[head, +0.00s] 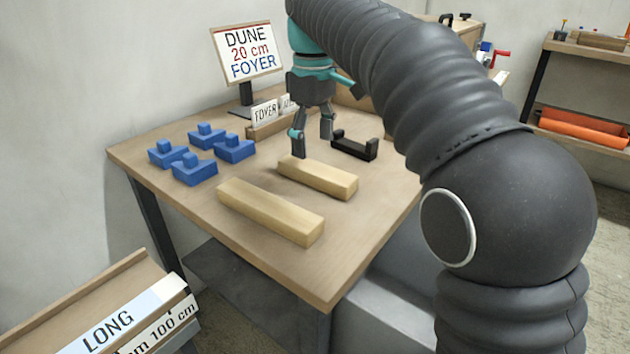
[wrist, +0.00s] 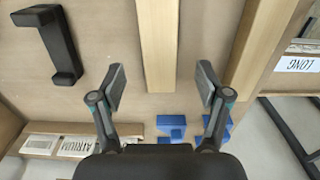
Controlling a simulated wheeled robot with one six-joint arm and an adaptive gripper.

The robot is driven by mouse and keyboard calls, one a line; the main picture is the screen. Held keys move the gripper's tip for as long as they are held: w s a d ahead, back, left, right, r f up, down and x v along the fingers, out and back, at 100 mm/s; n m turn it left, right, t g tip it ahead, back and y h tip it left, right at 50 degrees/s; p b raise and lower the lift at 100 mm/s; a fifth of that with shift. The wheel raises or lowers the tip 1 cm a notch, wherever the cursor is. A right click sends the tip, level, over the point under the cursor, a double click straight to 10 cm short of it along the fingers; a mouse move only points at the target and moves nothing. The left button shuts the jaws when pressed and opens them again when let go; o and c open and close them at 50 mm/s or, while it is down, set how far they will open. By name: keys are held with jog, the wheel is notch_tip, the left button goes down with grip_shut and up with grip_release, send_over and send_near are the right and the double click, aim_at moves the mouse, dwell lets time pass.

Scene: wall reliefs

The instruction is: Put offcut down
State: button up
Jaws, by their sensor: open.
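Two pale wooden pieces lie flat on the table. The shorter one, likely the offcut (head: 318,180), lies nearest my gripper; the longer piece (head: 270,211) lies beside it towards the front. My gripper (head: 312,146) is open and empty, pointing down at the far end of the shorter piece. In the wrist view my gripper (wrist: 161,84) has its fingers spread wide, one on each side of that piece's end, with gaps between. The shorter piece (wrist: 158,45) runs away from between the fingers there, and the longer piece (wrist: 255,45) is to the right.
Several blue blocks (head: 195,168) stand at the table's left. A black bracket (head: 355,147) is right of my gripper. A sign reading DUNE 20 cm FOYER (head: 247,53) and a card holder (head: 268,125) stand behind. A bin marked LONG (head: 110,330) is front left.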

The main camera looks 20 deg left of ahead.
aim_at(317, 168)
jog(key=shift+d+f+b, duration=0.2)
jog(key=shift+f+b, duration=0.3)
jog(key=shift+f, duration=1.05)
jog(key=shift+d+f+b, duration=0.15)
jog(key=shift+f+b, duration=0.3)
jog(key=shift+f, duration=1.1)
jog(key=c, duration=1.4)
jog(key=shift+r, duration=0.1)
